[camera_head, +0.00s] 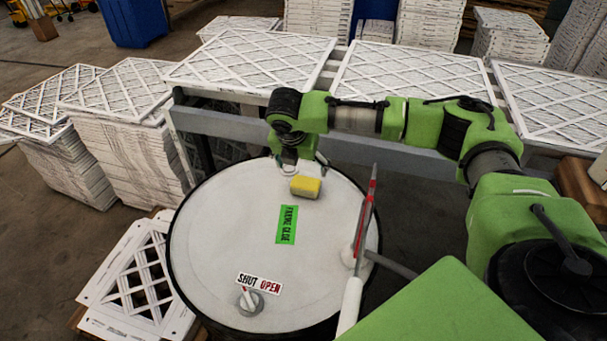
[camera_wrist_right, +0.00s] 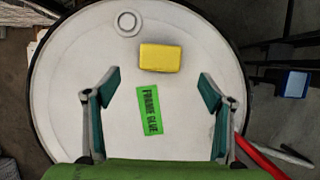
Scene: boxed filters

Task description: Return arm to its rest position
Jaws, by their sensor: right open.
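My right arm (camera_head: 405,118) reaches in from the right, over the far part of a round white drum lid (camera_head: 225,235). My right gripper (camera_head: 303,168) hangs above the lid, open and empty. In the right wrist view its two fingers (camera_wrist_right: 160,82) are spread wide, with nothing held between them. A yellow block (camera_head: 305,187) lies on the lid close to the gripper in the head view, and it also shows in the right wrist view (camera_wrist_right: 160,57). A green label (camera_head: 286,225) is on the lid. My left gripper is not in view.
A "SHUT OPEN" label (camera_head: 259,284) is at the lid's near edge. A red and white upright piece (camera_head: 364,215) stands at its right edge. Stacked white lattice-faced filters (camera_head: 130,150) stand left, with more on a grey-framed rack (camera_head: 250,60) behind. A blue bin (camera_head: 133,20) is farther back.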

